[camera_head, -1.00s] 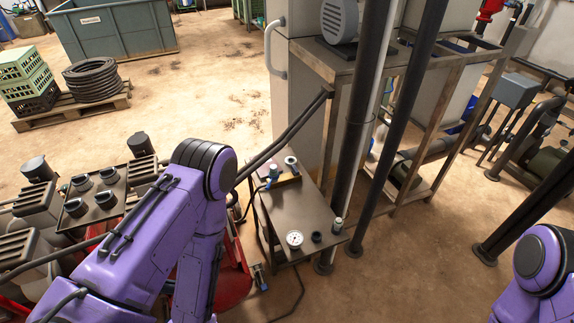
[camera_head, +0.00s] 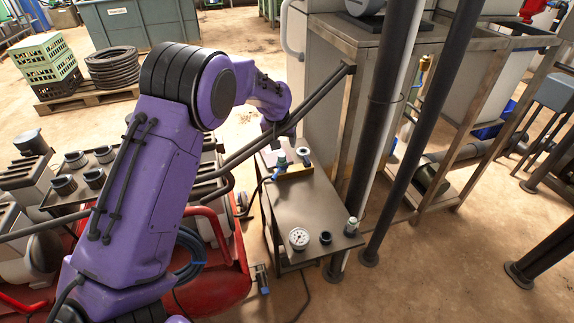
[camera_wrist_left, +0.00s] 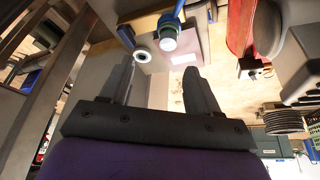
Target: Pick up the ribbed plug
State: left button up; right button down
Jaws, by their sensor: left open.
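A small metal table (camera_head: 308,208) carries several small fittings. A short dark round piece (camera_head: 326,238) stands near its front edge; it may be the ribbed plug, but ribs are too small to tell. A pale-topped fitting (camera_head: 352,226) stands right of it, a white-faced gauge (camera_head: 299,238) left of it. At the back are a blue-and-white fitting (camera_head: 281,160) and a dark ring-shaped piece (camera_head: 303,154). My left gripper (camera_head: 281,130) is above the table's back end, its fingers partly hidden. In the left wrist view its open fingers (camera_wrist_left: 158,80) are empty, with a white-ringed piece (camera_wrist_left: 141,55) beyond them.
A sloping dark pipe (camera_head: 290,128) passes close to my left gripper. Upright dark posts (camera_head: 378,130) and a metal-framed bench (camera_head: 400,45) stand right of the table. Red equipment (camera_head: 215,275) lies to the left.

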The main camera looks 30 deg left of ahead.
aim_at(282, 155)
pick_arm(q)
jog(key=x, duration=0.3)
jog(key=a+x, duration=0.1)
jog(key=x, duration=0.6)
jog(key=shift+s+a+p, duration=0.25)
jog(key=shift+s+p, duration=0.05)
jog(key=shift+d+r, duration=0.1)
jog(key=c, duration=1.1)
